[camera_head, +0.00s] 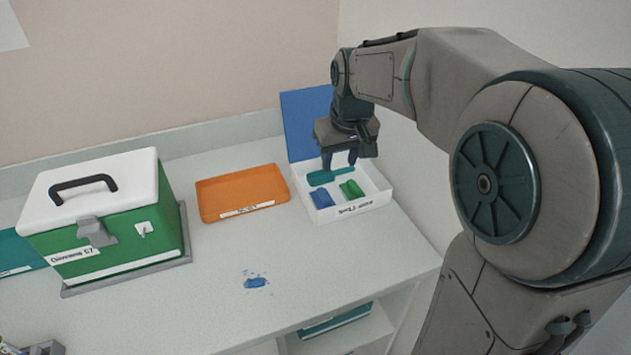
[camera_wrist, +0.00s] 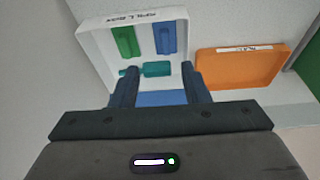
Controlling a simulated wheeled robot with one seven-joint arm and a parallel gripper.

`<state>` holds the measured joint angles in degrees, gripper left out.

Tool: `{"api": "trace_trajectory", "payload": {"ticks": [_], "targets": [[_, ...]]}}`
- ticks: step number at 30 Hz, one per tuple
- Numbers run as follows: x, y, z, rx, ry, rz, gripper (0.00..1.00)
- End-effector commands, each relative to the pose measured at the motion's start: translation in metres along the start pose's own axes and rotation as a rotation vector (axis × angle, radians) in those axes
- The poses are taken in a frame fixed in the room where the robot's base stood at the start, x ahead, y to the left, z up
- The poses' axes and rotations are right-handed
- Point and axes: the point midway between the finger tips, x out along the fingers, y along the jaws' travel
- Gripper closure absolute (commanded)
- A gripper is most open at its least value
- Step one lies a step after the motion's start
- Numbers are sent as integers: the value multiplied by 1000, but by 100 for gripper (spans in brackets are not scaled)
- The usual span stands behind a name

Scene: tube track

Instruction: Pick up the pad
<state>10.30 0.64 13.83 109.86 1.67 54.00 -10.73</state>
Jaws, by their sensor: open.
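A white open box (camera_head: 373,205) with a blue lid (camera_head: 303,123) raised behind it stands at the back right of the counter. Inside lie a flat blue piece (camera_head: 321,198), a flat green piece (camera_head: 351,189) and a teal item with a narrow end (camera_head: 326,178). I cannot tell for certain which one is the pad. My gripper (camera_head: 340,161) is open, pointing down over the rear part of the box. In the wrist view, the teal item (camera_wrist: 156,69) lies between the fingertips, and the green (camera_wrist: 125,41) and blue (camera_wrist: 166,40) pieces lie beyond. Nothing is held.
An orange tray (camera_head: 235,205) with a label lies left of the box. A green case (camera_head: 130,222) with a white lid and black handle stands further left. A blue spill (camera_head: 255,282) is on the counter in front. The counter between spill and box is clear.

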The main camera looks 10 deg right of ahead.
Motion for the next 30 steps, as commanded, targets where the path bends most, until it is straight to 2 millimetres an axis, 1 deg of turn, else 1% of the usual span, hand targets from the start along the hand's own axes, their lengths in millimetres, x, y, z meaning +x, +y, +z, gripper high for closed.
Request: {"api": "trace_trajectory", "payload": {"ticks": [1,4,7,11,15,19,22,27,30], "targets": [[12,1,-7,-7,-2,-9,58],[20,2,-17,-17,-2,-21,58],[25,2,-22,-23,-2,-28,58],[40,2,-23,-25,-4,-30,58],[69,1,-22,-24,-5,-30,58],[92,0,-22,-24,-5,-29,58],[103,-1,-23,-24,-2,-29,58],[113,-2,-23,-24,-2,-28,58],[126,-7,-22,-26,-5,-30,58]]}}
